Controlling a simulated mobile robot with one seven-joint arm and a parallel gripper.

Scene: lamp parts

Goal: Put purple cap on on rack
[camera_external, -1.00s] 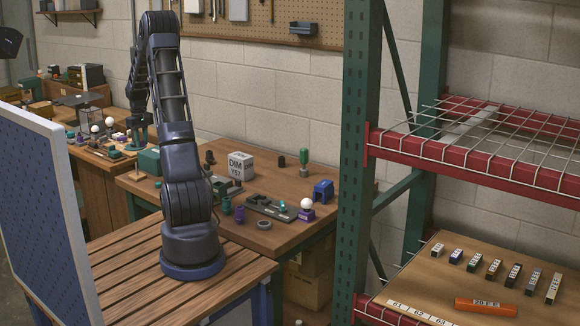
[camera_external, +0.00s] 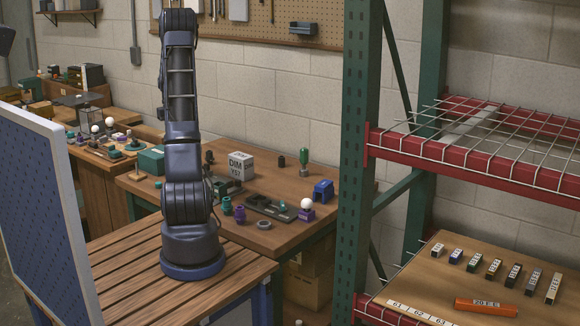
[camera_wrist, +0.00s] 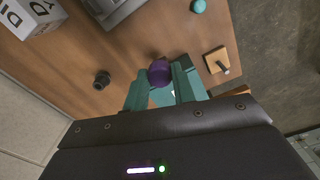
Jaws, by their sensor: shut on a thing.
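My gripper (camera_wrist: 162,84) has teal fingers shut on a purple cap (camera_wrist: 159,72), held above the wooden table in the wrist view. In the external view my arm stands nearly upright and hides its own end, so the gripper and the held cap do not show there. A dark slotted tray that may be the rack (camera_external: 262,206) lies on the table with a small teal part at its right end. A grey tray edge (camera_wrist: 112,10) also shows at the top of the wrist view.
A white DIM box (camera_external: 240,165), a green-handled tool (camera_external: 304,162), a blue part (camera_external: 323,190) and a purple block with a white ball (camera_external: 306,210) stand on the table. The wrist view shows a black cylinder (camera_wrist: 102,80) and a wooden block with a peg (camera_wrist: 217,60).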

